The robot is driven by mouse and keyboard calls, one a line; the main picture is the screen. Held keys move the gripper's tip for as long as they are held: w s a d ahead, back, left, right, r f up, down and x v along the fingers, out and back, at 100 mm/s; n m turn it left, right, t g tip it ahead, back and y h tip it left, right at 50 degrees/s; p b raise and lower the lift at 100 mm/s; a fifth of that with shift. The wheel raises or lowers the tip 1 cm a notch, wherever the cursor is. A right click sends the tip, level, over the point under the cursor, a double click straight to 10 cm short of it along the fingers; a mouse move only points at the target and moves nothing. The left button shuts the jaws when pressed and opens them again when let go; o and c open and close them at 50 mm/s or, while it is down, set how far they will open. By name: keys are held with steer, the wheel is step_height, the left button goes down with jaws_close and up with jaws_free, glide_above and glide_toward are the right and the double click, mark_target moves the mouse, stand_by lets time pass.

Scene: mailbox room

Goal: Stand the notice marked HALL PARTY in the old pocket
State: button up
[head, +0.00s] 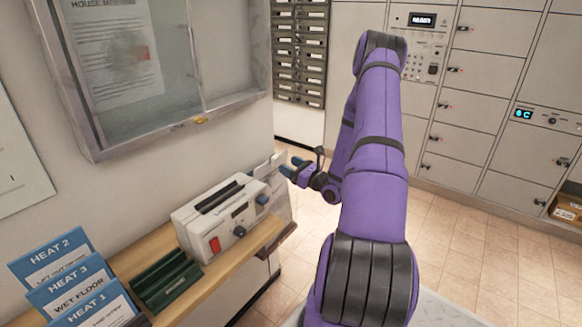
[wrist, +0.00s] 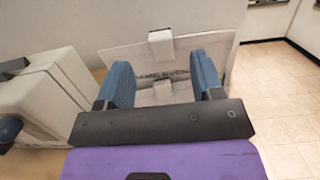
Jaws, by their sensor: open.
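My gripper (head: 290,166) is open at the far end of the wooden shelf, beyond the white machine. In the wrist view its two blue fingers (wrist: 160,62) are apart, with a pale upright panel (wrist: 215,50) beyond and between them. The panel has a white tab (wrist: 161,44) at its top and a line of dark print too small to read. In the head view, pale upright sheets or panels (head: 280,192) show beside the gripper, partly hidden by the machine. I cannot tell which is the HALL PARTY notice or the old pocket. No contact is clear.
The white machine (head: 222,215) with dark knobs stands on the shelf (head: 218,276). A green slotted holder (head: 166,280) and blue-headed HEAT notices (head: 70,278) are to its left. A glass notice case (head: 165,70) hangs above. Lockers (head: 480,110) line the back; the tiled floor is clear.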

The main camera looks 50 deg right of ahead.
steer(key=s+f, duration=0.1)
steer(key=s, duration=0.9)
steer(key=shift+s+d+f, duration=0.3)
steer(key=shift+d, duration=0.1)
